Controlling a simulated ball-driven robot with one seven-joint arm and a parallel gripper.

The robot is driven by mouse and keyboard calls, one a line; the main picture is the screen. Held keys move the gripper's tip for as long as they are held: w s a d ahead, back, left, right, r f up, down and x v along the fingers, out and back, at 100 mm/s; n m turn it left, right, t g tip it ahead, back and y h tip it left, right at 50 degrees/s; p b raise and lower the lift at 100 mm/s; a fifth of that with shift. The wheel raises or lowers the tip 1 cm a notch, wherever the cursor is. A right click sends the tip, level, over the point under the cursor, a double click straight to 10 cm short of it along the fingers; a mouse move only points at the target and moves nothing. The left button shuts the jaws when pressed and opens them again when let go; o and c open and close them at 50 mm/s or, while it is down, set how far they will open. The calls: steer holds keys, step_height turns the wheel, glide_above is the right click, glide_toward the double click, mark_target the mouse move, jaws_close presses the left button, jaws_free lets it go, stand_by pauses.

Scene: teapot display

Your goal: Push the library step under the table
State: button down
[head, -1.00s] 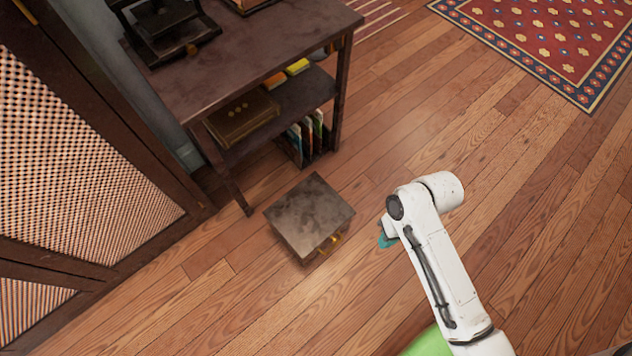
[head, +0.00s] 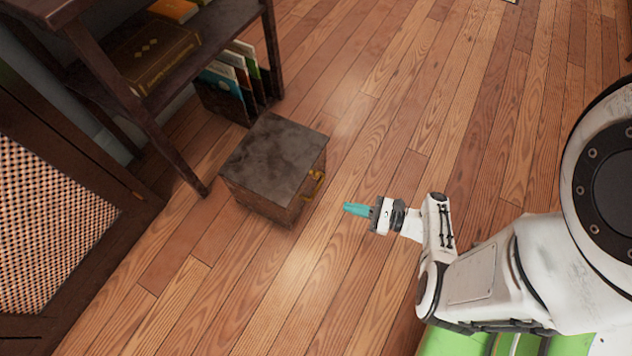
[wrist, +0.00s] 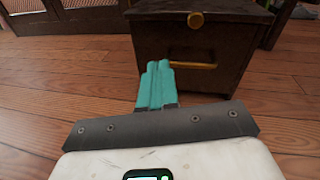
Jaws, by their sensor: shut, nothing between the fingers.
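The library step (head: 275,160) is a low dark wooden box with a worn grey top and a brass handle on its right side. It stands on the floor in front of the table (head: 140,118). In the wrist view the step (wrist: 215,45) shows its front face with a brass knob and handle. My gripper (head: 347,208) is shut and empty, its teal fingers pointing at the handle side with a small gap of floor between. In the wrist view the shut fingers (wrist: 157,75) overlap the lower left of the step's face; contact cannot be told there.
The table's lower shelf holds a brown book (head: 155,60). A rack of upright folders (head: 238,80) stands beneath it, just behind the step. A lattice panel (head: 55,225) is at left. The wooden floor to the right and front is open.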

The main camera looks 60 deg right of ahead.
mark_target(316, 189)
steer(key=w+m+h+b, duration=0.1)
steer(key=w, duration=0.3)
steer(key=w+d+f+m+t+h+b, duration=0.1)
steer(key=w+b, duration=0.1)
steer(key=w, duration=0.3)
steer(key=w+d+f+m+h+b, duration=0.1)
steer(key=w, duration=0.3)
steer(key=shift+w+d+f+m+b, duration=0.1)
steer(key=shift+w+f+m+b, duration=0.15)
steer(key=shift+m+b, duration=0.1)
steer(key=shift+r, duration=0.1)
